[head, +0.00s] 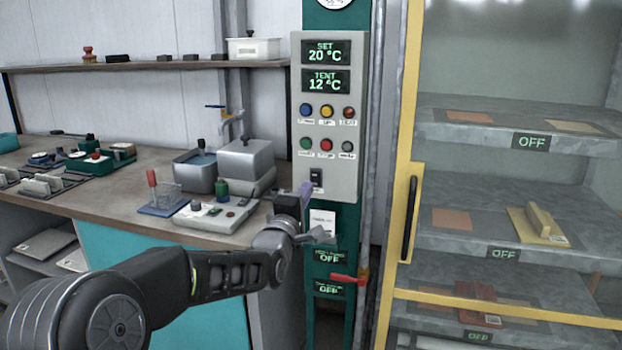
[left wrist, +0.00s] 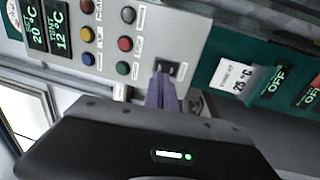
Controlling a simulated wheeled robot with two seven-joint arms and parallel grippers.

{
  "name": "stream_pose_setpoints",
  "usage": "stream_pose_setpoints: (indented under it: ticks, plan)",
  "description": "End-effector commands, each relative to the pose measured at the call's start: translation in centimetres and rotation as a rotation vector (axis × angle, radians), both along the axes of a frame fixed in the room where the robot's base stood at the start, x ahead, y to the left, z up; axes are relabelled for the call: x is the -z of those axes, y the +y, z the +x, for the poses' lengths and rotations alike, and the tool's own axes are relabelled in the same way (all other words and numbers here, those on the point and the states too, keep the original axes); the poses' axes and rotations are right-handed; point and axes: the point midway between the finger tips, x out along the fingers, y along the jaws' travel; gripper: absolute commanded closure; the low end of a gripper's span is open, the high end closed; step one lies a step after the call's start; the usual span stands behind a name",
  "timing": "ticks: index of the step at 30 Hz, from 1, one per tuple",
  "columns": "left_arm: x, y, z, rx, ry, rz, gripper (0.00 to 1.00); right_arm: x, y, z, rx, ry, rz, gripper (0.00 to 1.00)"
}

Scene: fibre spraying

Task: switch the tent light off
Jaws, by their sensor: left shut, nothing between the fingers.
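A grey control panel (head: 347,100) stands on a green post. It has SET 20 °C and TENT 12 °C displays, several coloured buttons, and a black rocker switch (head: 316,177) at its lower left. The rocker also shows in the left wrist view (left wrist: 168,68); its label is too small to read. My left gripper (head: 306,189) is shut and empty, its purple fingertips just below and left of the rocker. In the left wrist view the fingertips (left wrist: 162,88) overlap the rocker's near edge; I cannot tell whether they touch it. My right gripper is out of view.
Below the panel are a white card (head: 322,222), green OFF displays (head: 329,257) and a red valve handle (head: 348,279). A glass cabinet with a yellow-framed door (head: 404,220) stands to the right. A cluttered workbench (head: 110,190) is on the left.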

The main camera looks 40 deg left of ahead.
Motion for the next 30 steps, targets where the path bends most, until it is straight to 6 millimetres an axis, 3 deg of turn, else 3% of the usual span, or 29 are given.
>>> stream_pose_setpoints:
  ticks: [3, 9, 23, 30]
  plan:
    - [-0.4, 0.7, 2.1, 0.000, 0.002, 0.002, 1.00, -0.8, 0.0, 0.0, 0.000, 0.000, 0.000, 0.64]
    - [-0.6, 1.4, 4.0, 0.001, 0.000, 0.001, 1.00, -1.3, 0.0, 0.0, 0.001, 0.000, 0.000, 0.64]
    - [-0.7, 1.5, 4.4, 0.000, 0.005, -0.001, 1.00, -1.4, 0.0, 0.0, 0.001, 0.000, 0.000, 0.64]
    - [-1.9, 1.9, 5.2, -0.002, 0.117, -0.040, 1.00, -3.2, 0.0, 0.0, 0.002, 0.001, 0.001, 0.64]
